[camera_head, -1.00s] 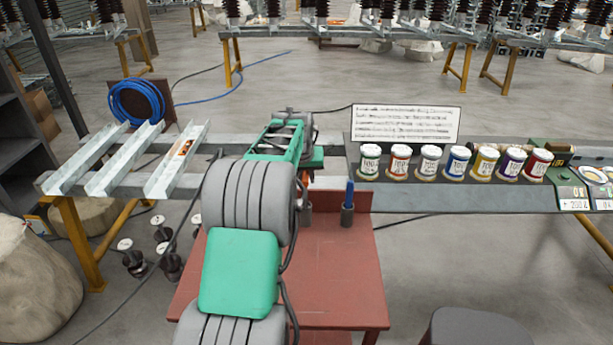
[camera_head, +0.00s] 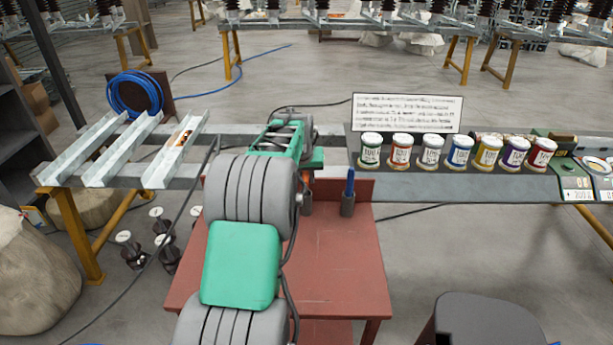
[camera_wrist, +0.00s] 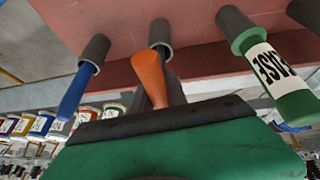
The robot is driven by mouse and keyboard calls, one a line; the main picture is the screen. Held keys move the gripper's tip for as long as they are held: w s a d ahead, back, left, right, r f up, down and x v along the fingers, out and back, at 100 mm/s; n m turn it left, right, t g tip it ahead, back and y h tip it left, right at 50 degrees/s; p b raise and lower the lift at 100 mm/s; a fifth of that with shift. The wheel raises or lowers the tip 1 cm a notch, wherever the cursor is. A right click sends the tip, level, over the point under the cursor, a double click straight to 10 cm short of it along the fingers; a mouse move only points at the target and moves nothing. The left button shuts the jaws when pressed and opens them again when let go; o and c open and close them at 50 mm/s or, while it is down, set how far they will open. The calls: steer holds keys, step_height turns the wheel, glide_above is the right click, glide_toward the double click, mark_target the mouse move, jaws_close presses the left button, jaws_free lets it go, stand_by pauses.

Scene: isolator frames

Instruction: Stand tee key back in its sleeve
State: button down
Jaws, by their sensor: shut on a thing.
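An orange tapered piece (camera_wrist: 149,76), which I take to be the tee key, stands out from my gripper (camera_wrist: 165,100) in the wrist view. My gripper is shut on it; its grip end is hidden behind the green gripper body. The middle grey sleeve (camera_wrist: 160,33) is just beyond the piece, on the red stand. I cannot tell whether the key's far end is inside it. In the head view my gripper (camera_head: 306,163) is over the stand's back edge, above this sleeve (camera_head: 306,207).
A blue tool (camera_wrist: 74,94) stands in one neighbouring sleeve (camera_wrist: 96,47), and a green labelled tool (camera_wrist: 290,100) in the other (camera_wrist: 234,22). Several labelled jars (camera_head: 430,152) line the shelf at right. Metal channels (camera_head: 122,150) lie at left.

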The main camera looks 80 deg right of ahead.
mark_target(304, 174)
steer(key=c, duration=1.2)
jaws_free()
steer(key=shift+c, duration=0.2)
steer(key=v, duration=0.8)
steer(key=shift+b, duration=0.4)
steer(key=shift+f, duration=0.1)
